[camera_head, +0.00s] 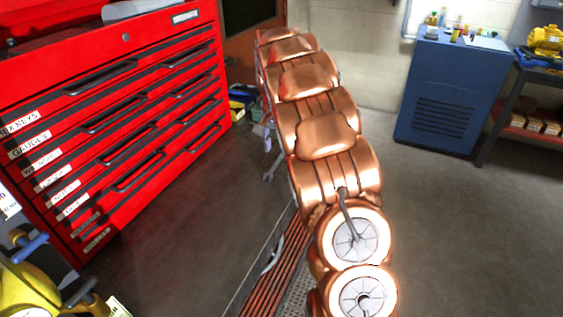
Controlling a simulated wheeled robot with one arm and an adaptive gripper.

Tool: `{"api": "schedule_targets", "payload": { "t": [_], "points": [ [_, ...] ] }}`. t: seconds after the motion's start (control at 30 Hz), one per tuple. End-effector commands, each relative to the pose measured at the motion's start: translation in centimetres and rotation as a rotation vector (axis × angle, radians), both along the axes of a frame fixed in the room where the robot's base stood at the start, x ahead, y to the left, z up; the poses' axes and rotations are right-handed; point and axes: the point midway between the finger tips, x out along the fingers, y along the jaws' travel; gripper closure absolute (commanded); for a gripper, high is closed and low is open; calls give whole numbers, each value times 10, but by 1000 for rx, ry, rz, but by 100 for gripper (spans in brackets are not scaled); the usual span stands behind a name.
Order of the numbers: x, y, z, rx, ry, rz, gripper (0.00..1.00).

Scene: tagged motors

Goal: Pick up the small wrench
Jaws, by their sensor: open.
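A slim grey tool shaped like a small wrench (346,213) leans over the upper pale disc (356,243) at the near end of a long copper-coloured segmented body. Its top end rests by the copper edge and its lower end lies over the disc. A dark hooked shape (365,302) shows on the lower disc, cut close to the picture's bottom edge. A grey forked shape (270,174) hangs at the left side of the copper body, too small to name surely. I cannot make out my gripper in this view.
A red tool chest (125,115) with labelled drawers fills the left. A yellow motor (28,285) with a tag stands low left. A blue cabinet (448,95) and a shelf with another yellow motor (545,42) stand at right. The floor right of the copper body is clear.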

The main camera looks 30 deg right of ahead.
Motion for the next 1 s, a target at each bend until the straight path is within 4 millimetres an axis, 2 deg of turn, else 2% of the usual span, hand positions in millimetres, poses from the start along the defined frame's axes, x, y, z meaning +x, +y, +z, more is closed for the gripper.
{"api": "schedule_targets", "payload": {
  "t": [0.4, 0.63, 1.0],
  "points": [
    [2, -8, -50, 7, 7, 0, 57],
    [6, -13, -55, 13, 8, 1, 58],
    [4, -9, -53, 10, 7, 1, 96]
  ]
}}
